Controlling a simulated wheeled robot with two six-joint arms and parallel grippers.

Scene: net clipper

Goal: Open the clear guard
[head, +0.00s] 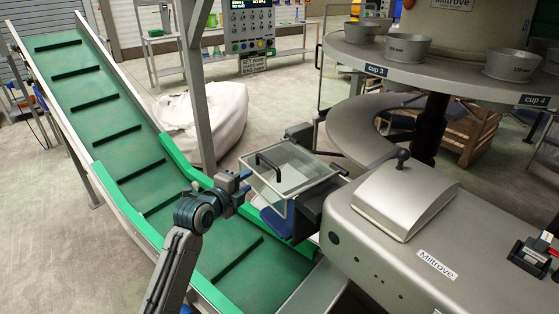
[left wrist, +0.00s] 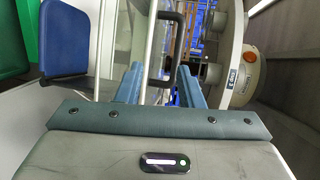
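The clear guard (head: 294,166) is a see-through panel with a pale frame, lying nearly flat over the conveyor's lower end beside the grey machine. Its black bar handle (head: 268,164) stands on the top, near the left side. My left gripper (head: 245,181) is just left of the guard, close to its frame. In the left wrist view its two blue fingers (left wrist: 161,84) are apart, and the black handle (left wrist: 171,50) appears in the gap between them. I cannot tell whether the fingers reach around it or stop short. No grip shows. My right gripper is out of view.
The green conveyor (head: 110,132) slopes up to the far left below my left arm. The grey machine body (head: 400,240) fills the lower right. A round shelf (head: 455,83) with metal cups overhangs behind. A white sack (head: 208,118) stands behind the conveyor.

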